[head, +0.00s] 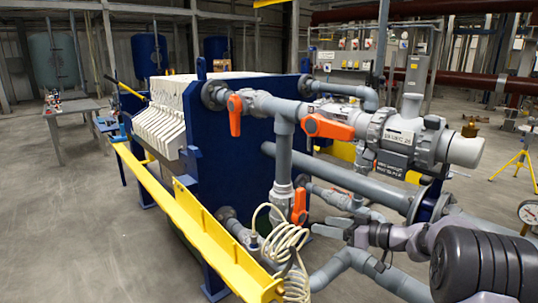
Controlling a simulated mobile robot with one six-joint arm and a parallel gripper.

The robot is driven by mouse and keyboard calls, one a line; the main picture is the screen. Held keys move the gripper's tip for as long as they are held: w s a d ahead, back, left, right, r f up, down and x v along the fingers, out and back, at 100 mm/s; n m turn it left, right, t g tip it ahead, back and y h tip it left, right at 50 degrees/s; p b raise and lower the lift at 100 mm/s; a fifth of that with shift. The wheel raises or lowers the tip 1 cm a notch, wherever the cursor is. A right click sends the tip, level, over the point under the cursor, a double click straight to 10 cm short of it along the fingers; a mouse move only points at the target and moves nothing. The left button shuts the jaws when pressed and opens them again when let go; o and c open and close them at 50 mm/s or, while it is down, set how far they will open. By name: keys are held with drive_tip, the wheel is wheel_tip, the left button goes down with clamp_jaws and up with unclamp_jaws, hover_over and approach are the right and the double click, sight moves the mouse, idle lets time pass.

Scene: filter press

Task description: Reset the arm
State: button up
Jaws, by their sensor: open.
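My arm comes in from the lower right corner. My gripper (345,238) is at its end, pointing left, in front of the grey pipework of the filter press. It is open, and I see nothing held between its fingers. The blue end plate (235,165) of the filter press stands behind and to the left, with a stack of white filter plates (170,110) behind it. A coiled cream hose (287,245) hangs just left of my gripper. I cannot tell the exact gap between my gripper and the pipes.
Orange-handled valves (328,127) sit on the grey pipes, one low handle (299,207) near my gripper. A yellow rail (215,240) runs along the press's left side. A table (75,107) stands far left. A yellow tripod (522,160) stands at right.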

drive_tip(key=s+a+r+m+g+h, duration=0.25)
drive_tip(key=s+a+r, duration=0.2)
drive_tip(key=s, duration=0.75)
drive_tip(key=s+a+r+m+g+h, duration=0.25)
drive_tip(key=s+a, duration=0.35)
drive_tip(key=s, duration=0.6)
drive_tip(key=s+d+f+m+h, duration=0.1)
drive_tip(key=s+m, duration=0.1)
drive_tip(key=s, duration=0.4)
drive_tip(key=s+d+f+m+t+h, duration=0.1)
drive_tip(key=s+m+h, duration=0.1)
drive_tip(key=s, duration=0.4)
drive_tip(key=s+d+f+m+h, duration=0.1)
drive_tip(key=s+d+m+h, duration=0.1)
drive_tip(key=s, duration=0.4)
drive_tip(key=shift+f+m, duration=0.3)
drive_tip(key=shift+m, duration=0.3)
drive_tip(key=shift+o, duration=0.2)
